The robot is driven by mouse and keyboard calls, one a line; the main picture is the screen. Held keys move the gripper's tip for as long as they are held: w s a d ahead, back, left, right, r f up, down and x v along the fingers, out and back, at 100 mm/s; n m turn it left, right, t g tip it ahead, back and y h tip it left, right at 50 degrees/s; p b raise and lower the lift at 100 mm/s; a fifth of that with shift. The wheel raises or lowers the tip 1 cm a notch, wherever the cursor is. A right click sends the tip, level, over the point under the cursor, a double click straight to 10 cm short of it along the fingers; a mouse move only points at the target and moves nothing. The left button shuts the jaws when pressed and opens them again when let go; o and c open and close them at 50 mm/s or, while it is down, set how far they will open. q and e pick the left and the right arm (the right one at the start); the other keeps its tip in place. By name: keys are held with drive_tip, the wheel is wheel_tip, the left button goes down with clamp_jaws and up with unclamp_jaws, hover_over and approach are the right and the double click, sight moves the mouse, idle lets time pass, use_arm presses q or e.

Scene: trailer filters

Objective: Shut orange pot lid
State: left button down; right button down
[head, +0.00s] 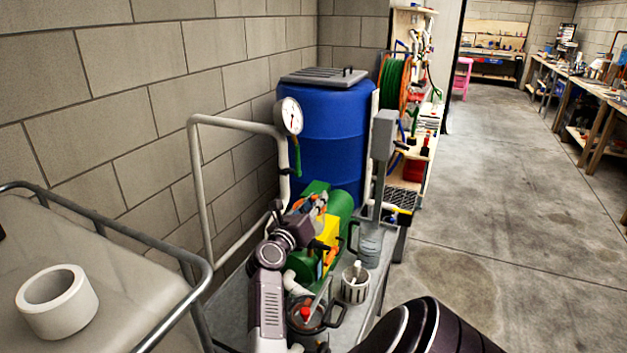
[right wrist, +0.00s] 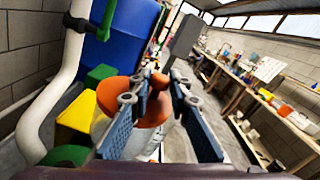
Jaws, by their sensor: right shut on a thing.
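The orange lid (right wrist: 155,108) is in the right wrist view, between the two blue-grey finger pads of my right gripper (right wrist: 160,112). A wider orange part and a pale body show just left of and below it, partly hidden by the left finger. I cannot tell whether the lid sits fully closed on that body. In the head view my right gripper (head: 310,205) is small, in front of the blue barrel and above the green and yellow machine, with a bit of orange at its fingers. It is shut on the orange lid. My left gripper is not in view.
The blue barrel (head: 325,135) stands behind, with a white pipe and gauge (head: 289,115) to its left. A grey post (head: 381,160) rises at right. The floor at right is clear.

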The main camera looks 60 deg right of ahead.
drive_tip(key=shift+s+f, duration=0.25)
drive_tip(key=shift+f, duration=0.05)
drive_tip(key=c, duration=1.8)
unclamp_jaws()
drive_tip(key=shift+s+d, duration=0.1)
drive_tip(key=shift+d, duration=0.05)
drive_tip(key=shift+w, duration=0.25)
